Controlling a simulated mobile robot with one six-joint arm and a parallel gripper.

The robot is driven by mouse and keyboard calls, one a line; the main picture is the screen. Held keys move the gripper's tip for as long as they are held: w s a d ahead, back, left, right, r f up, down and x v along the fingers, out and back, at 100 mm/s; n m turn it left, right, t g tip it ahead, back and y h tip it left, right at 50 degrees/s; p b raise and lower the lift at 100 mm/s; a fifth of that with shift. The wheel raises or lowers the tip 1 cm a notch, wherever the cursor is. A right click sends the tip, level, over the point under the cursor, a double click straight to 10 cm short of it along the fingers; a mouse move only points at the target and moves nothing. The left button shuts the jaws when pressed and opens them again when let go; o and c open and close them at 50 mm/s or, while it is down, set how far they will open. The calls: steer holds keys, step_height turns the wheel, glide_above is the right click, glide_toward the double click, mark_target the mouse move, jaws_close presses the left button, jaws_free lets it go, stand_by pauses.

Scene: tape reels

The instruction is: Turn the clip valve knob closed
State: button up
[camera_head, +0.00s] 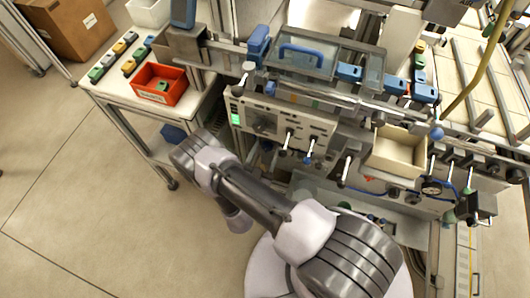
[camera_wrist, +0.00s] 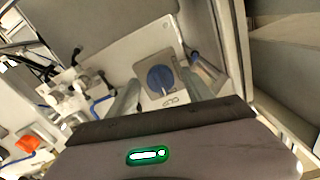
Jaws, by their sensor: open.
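The blue round knob (camera_wrist: 160,79) sits on a light grey square plate on a pale panel, in the upper middle of the wrist view. A raised bar runs across its face. My gripper (camera_wrist: 160,92) is open, with one grey finger to the left of the knob and one to the right. Gaps show between the fingers and the knob; I cannot tell its exact distance from the panel. In the head view my arm covers this area, and I cannot make out the gripper or this knob.
In the wrist view, white fittings with blue tubes (camera_wrist: 100,104) and an orange part (camera_wrist: 28,144) lie to the left.

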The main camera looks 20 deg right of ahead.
jaws_close()
stand_by(0.4)
steer(key=n, duration=0.4)
steer(key=shift+p, duration=0.3)
steer(key=n, duration=0.4)
steer(key=shift+n, duration=0.3)
steer(key=n, duration=0.4)
steer(key=shift+n, duration=0.3)
steer(key=shift+n+b, duration=0.35)
steer(key=shift+n, duration=1.95)
